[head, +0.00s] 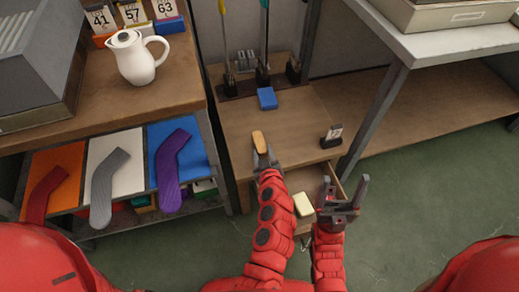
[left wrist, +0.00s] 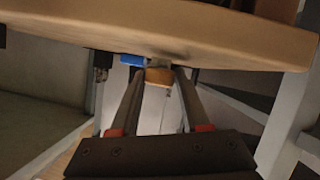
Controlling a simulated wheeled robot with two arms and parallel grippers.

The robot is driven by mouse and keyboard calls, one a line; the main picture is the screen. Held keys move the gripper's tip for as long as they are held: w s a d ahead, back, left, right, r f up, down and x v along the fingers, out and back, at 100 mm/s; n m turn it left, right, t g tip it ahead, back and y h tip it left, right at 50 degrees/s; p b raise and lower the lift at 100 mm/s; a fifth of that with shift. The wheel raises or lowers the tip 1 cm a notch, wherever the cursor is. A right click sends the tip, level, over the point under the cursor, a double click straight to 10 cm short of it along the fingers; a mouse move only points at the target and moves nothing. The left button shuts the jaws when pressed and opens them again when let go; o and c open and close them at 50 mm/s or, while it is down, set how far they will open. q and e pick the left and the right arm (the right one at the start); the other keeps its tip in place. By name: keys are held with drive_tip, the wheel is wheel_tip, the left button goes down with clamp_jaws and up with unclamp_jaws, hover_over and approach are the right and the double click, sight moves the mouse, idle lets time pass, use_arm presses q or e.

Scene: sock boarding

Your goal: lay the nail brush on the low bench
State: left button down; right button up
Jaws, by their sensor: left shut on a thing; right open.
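The nail brush (head: 258,141) has a tan, rounded back. My left gripper (head: 263,156) is shut on its near end and holds it over the left part of the low bench (head: 295,120). Whether the brush touches the bench top is unclear. In the left wrist view a tan-orange piece of the brush (left wrist: 158,76) shows between the fingertips; a broad tan surface across the top is hard to identify. My right gripper (head: 343,198) is open and empty, in front of the bench's right side.
An open drawer below holds a pale yellow block (head: 302,204). A sock rack (head: 120,160) stands left. Bare bench lies between block and card.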

use_arm(q)
drive_tip(key=shift+w+f, duration=0.1)
drive_tip(key=shift+f, duration=0.25)
drive_tip(key=shift+r, duration=0.25)
drive_tip(key=shift+f, duration=0.3)
drive_tip(key=shift+c, duration=1.9)
unclamp_jaws()
drive_tip(key=shift+r, duration=0.1)
drive_tip(key=shift+r, duration=0.1)
drive_tip(key=shift+s+r, duration=0.2)
drive_tip(key=p+v, duration=0.2)
drive_tip(key=v, duration=0.9)
drive_tip(key=shift+s, duration=0.4)
drive_tip(key=shift+d, duration=0.2)
